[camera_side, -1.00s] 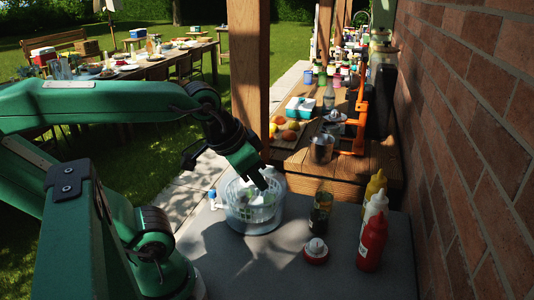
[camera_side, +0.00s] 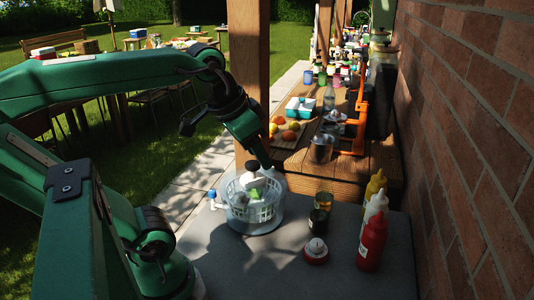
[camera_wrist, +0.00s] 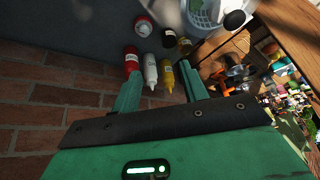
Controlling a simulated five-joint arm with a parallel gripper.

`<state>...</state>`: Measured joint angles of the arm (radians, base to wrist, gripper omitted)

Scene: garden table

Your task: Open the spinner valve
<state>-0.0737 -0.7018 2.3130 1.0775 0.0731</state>
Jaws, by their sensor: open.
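The salad spinner, a clear bowl (camera_side: 273,222) with a pale slotted basket (camera_side: 240,208), stands on the grey tabletop. White and green pieces show in it, and a dark knob (camera_side: 253,168) stands above it. A small blue-and-white fitting (camera_side: 212,195), which looks like the valve, sticks out at the bowl's left. My gripper (camera_side: 266,166) is above the spinner's back edge, apart from the fitting. In the wrist view my open gripper (camera_wrist: 160,84) has nothing between its fingers; the basket (camera_wrist: 205,14) is at the top edge, and the fitting cannot be made out there.
Red (camera_side: 372,242), white (camera_side: 374,207) and yellow (camera_side: 375,186) bottles stand at the right near the brick wall (camera_side: 480,150). Dark jars (camera_side: 320,215) and a red-and-white round item (camera_side: 316,251) are right of the spinner. The front of the grey tabletop (camera_side: 270,275) is clear.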

